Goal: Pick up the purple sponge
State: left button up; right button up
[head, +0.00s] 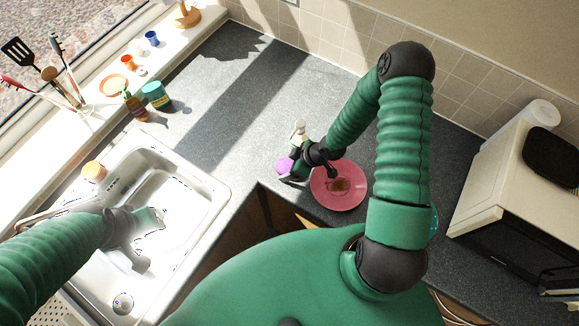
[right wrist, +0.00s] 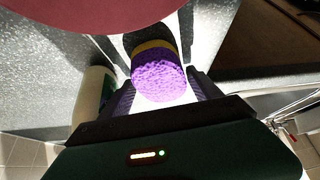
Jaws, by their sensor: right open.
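The purple sponge (head: 283,165) lies on the grey worktop just left of the pink plate. In the right wrist view the sponge (right wrist: 157,78) is purple with a yellow band, and sits between the fingers. My right gripper (head: 293,172) is open at the sponge and partly hides it in the head view. Its fingers (right wrist: 163,92) stand on either side of the sponge; I cannot tell whether they touch it. My left gripper (head: 148,242) is over the sink, its fingers apart and empty.
The pink plate (head: 325,196), with a brown patch on it, is right beside my right gripper. A pale bottle (head: 299,130) stands just behind the gripper. The sink (head: 205,190) is to the left, a microwave (head: 490,205) to the right.

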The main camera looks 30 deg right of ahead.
jog(key=shift+s+r, duration=0.1)
jog(key=c, duration=1.2)
jog(key=shift+r, duration=0.1)
jog(key=shift+c, duration=0.2)
